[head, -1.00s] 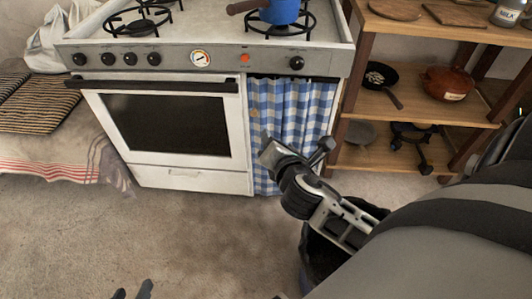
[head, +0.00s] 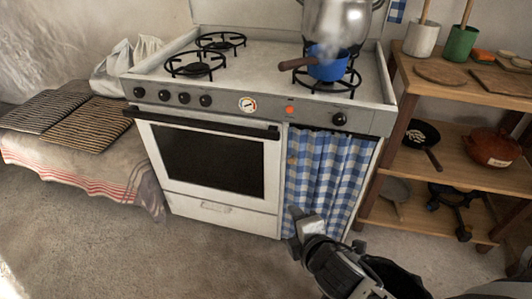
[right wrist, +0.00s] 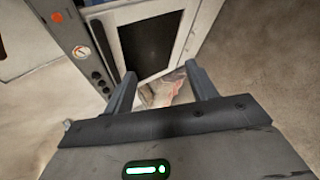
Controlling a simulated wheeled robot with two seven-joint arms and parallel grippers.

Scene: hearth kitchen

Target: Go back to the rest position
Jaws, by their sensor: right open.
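My right gripper (head: 329,233) is in the lower middle of the head view, in front of the stove's checked curtain. In the right wrist view its two fingers (right wrist: 160,73) stand apart with nothing between them; the floor and a blurred cloth-like patch show beyond. The stove (head: 213,165) stands ahead with its oven door shut; its front also shows in the right wrist view (right wrist: 150,40). My left gripper is not in view.
A blue pot (head: 327,70) with steam above it sits on a right burner, near a large metal pot (head: 335,22). A wooden shelf (head: 455,160) with pans stands at right. A bench (head: 90,150) with striped cushions stands at left. The floor at lower left is clear.

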